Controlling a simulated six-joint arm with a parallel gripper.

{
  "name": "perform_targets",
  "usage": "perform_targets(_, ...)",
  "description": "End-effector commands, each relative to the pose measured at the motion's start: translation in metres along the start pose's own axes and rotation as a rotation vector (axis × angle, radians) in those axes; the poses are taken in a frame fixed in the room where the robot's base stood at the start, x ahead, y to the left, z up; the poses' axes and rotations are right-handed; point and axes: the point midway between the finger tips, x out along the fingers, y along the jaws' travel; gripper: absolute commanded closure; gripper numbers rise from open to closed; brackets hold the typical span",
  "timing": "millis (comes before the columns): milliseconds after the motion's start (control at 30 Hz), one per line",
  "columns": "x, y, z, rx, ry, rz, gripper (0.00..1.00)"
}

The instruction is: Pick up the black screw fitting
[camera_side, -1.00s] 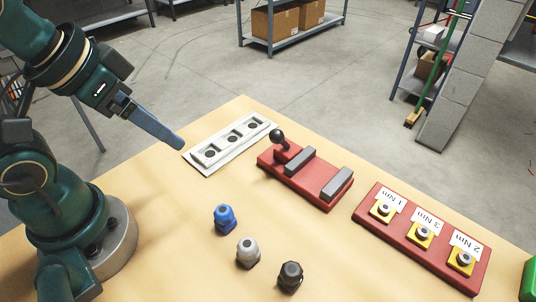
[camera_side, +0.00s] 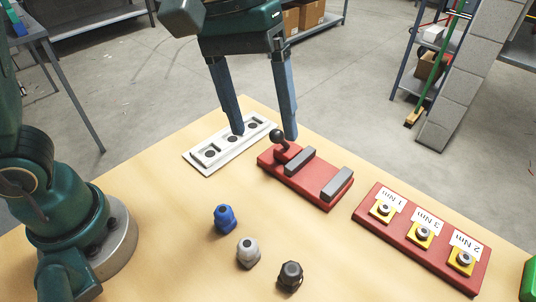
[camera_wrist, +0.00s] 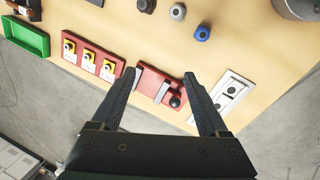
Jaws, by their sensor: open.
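The black screw fitting (camera_side: 290,276) stands on the wooden table near its front edge in the side view. It also shows at the top edge of the wrist view (camera_wrist: 146,5), partly cut off. A grey fitting (camera_side: 248,253) and a blue fitting (camera_side: 224,219) stand in a row with it, to its upper left in the side view. My gripper (camera_side: 264,137) is open and empty. Its two fingers hang above the far part of the table, in front of the white holder and the red clamp block in the side view, well away from the black fitting.
A white three-hole holder (camera_side: 206,161) and a red block with grey bars and a black ball knob (camera_side: 314,187) lie at the back. A red board (camera_side: 400,235) with several labelled yellow stations is at right, a green tray (camera_wrist: 27,37) beyond it. Table around the fittings is clear.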

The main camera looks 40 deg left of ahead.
Motion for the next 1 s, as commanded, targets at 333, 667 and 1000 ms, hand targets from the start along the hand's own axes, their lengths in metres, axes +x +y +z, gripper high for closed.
perform_targets(333, 0.095, 0.056, 0.029, 0.049, -0.262, -0.14, 0.23)
perform_targets(667, 0.155, 0.055, 0.062, 0.118, -0.371, -0.255, 0.23)
perform_targets(1000, 0.185, 0.045, 0.076, 0.124, -0.372, -0.258, 0.23)
